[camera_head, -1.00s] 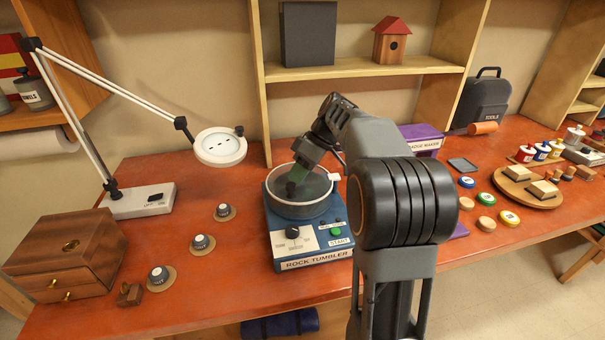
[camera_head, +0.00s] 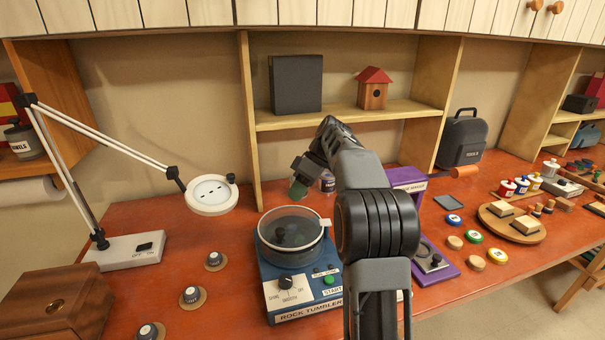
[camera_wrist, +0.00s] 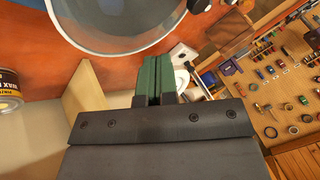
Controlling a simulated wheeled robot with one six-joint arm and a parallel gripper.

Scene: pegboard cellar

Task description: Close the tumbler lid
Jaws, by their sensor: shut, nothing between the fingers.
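The rock tumbler (camera_head: 300,300) is a blue box with a round grey drum, a dial and a green button, on the red bench. Its clear round lid (camera_head: 289,229), with a dark knob in the middle, lies flat over the drum, and a white tab shows at its right edge. I see no clear gap under the rim. My gripper (camera_head: 299,188), with green fingers, is shut and empty, above and behind the lid and apart from it. In the wrist view my shut fingers (camera_wrist: 152,75) point toward the bench, with the lid (camera_wrist: 125,18) at the top edge.
A magnifier lamp (camera_head: 212,194) reaches in from the left. A purple stand (camera_head: 436,262) and several small pots lie to the right. A shelf (camera_head: 345,114) rises behind the tumbler. Several dark knobs on round bases lie left of it.

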